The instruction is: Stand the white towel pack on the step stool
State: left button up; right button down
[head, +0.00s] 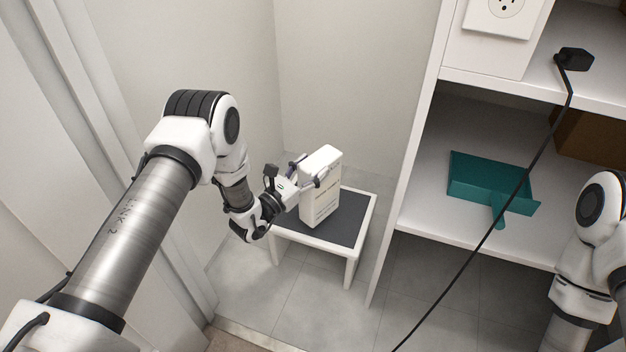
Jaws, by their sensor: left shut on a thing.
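The white towel pack (321,194) is an upright white box with small print on its front. My left gripper (310,179) is shut on its upper part from the left. The pack is at the step stool (350,247), which has a dark grey top and a white frame and legs. The pack's lower end shows against the dark top, near its middle. I cannot tell whether it touches the top or is slightly above it. Only part of my right arm shows at the right edge, and its gripper is out of view.
A white shelf unit (408,180) stands right of the stool. A teal dustpan (488,182) lies on its middle shelf. A black cable (524,178) with a plug (574,59) hangs across the shelves to the floor. Walls close in behind and left; tiled floor in front is clear.

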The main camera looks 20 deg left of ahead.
aim_at(315, 205)
pick_arm(q)
jog(key=shift+w+f, duration=0.15)
jog(key=shift+w, duration=0.7)
jog(key=shift+f+b, duration=1.4)
jog(key=shift+f, duration=0.5)
jog(key=o, duration=1.4)
jog(key=shift+o, duration=0.2)
jog(key=shift+r, duration=0.1)
